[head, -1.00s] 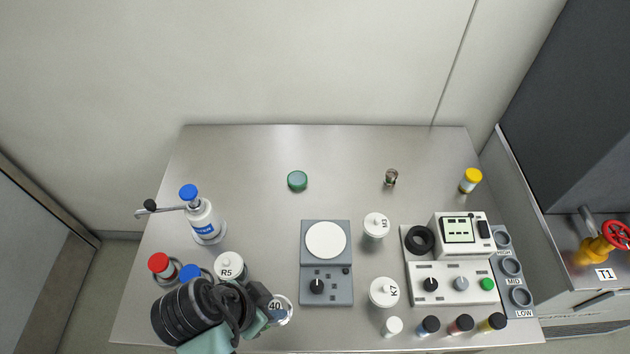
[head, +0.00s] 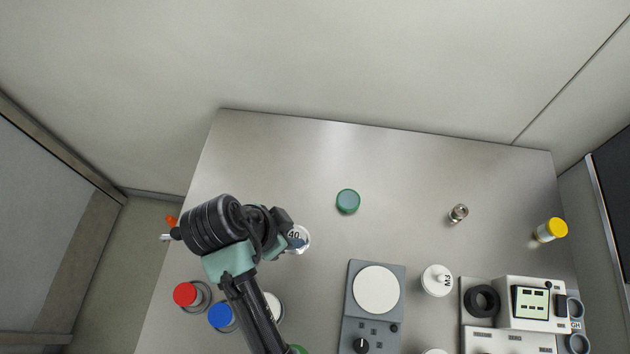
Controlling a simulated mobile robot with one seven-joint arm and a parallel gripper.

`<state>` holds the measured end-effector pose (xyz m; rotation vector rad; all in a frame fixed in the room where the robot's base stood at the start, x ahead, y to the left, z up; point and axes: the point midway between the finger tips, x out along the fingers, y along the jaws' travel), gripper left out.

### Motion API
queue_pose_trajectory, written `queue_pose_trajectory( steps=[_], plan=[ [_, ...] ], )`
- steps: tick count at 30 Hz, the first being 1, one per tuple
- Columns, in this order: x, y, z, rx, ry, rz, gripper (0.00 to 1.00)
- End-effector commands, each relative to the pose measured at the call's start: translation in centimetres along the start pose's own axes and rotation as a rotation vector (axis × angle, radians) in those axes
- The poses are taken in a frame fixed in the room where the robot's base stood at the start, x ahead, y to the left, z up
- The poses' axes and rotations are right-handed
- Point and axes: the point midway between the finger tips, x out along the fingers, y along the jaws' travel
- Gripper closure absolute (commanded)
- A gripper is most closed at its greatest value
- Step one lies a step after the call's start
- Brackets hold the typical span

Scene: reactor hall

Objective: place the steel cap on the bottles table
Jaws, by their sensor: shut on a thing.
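The steel cap (head: 300,240), round and silvery with a dark label marked 40, shows at the end of my gripper (head: 283,232) in the head view. My gripper is shut on it, with its fingers hiding the left part of the cap. Cap and gripper are over the left part of the brushed-steel table (head: 290,145). I cannot tell the cap's height above the surface. My wrist and arm cover part of the table's left side, and the bottle with the wash label is not visible behind them.
A green-rimmed disc (head: 348,201) lies right of the cap. A small metal-topped vial (head: 458,213) and a yellow-capped bottle (head: 551,230) are farther right. Red (head: 186,293) and blue (head: 221,315) caps are near my arm. A plate device (head: 375,290) stands front centre. The table's back strip is clear.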

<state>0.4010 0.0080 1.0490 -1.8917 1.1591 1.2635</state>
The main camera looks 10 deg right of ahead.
Motion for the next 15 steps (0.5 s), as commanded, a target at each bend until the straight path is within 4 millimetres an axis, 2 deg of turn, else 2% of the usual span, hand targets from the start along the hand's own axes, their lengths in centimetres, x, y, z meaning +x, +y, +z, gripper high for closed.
queue_pose_trajectory(
  steps=[9, 15],
  plan=[
    [4.5, 0.1, 1.9, -0.002, 0.0, 0.003, 1.0],
    [6.4, 0.1, 2.7, -0.002, -0.001, 0.003, 1.0]
  ],
)
